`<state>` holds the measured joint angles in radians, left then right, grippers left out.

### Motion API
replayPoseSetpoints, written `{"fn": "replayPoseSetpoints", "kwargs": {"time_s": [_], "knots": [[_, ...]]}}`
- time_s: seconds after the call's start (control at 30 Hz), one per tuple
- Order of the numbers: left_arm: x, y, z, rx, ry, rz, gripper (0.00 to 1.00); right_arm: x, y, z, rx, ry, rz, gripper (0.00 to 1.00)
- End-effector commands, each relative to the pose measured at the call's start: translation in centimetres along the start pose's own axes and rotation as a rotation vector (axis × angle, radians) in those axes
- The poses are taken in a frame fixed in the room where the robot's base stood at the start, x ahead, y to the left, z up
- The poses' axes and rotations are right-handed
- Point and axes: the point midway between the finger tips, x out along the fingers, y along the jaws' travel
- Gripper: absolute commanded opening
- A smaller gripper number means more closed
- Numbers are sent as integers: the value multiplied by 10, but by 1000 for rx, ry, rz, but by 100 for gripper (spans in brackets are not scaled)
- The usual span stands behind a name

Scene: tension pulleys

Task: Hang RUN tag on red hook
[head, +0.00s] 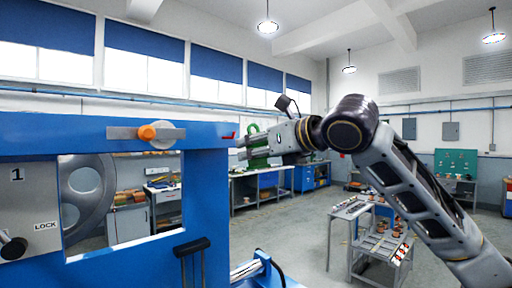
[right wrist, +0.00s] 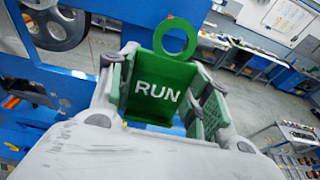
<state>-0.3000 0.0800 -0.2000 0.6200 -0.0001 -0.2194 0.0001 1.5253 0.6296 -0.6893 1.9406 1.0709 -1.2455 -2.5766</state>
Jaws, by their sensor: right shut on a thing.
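The green RUN tag (right wrist: 157,90) is between the fingers of my right gripper (right wrist: 160,88) in the right wrist view. Its white lettering faces the camera, and its ring (right wrist: 175,42) stands clear above the fingers. In the head view my right gripper (head: 244,147) is shut on the tag (head: 259,143), just right of the blue machine frame. The small red hook (head: 229,137) is on the frame's upper right edge, close left of the fingertips. The tag's ring appears apart from the hook. I cannot make out the hook clearly in the wrist view. My left gripper is not in view.
The blue frame (head: 215,200) fills the left, with a grey pulley wheel (head: 88,200), an orange-knobbed bar (head: 147,133) and a LOCK label (head: 46,226). A small parts table (head: 345,212) stands lower right. Open floor lies beyond.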

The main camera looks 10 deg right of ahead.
Motion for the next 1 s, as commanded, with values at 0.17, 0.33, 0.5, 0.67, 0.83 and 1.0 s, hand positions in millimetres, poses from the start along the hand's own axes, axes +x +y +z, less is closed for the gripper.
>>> {"fn": "replayPoseSetpoints", "kwargs": {"time_s": [0.17, 0.33, 0.5, 0.67, 0.83, 1.0], "knots": [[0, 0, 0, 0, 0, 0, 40, 0, 0, 0, 0, -1, 0, 25], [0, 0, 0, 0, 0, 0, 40, 1, 0, 1, 0, -1, 0, 25], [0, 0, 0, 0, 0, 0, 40, 5, 0, 1, 0, -1, 1, 25], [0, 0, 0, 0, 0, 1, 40, 10, 0, 2, 0, 0, 1, 25], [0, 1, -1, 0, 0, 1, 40, 16, 0, 2, 0, 0, 1, 25], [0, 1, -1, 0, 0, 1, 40, 22, 0, 3, 0, 0, 0, 25]]}}
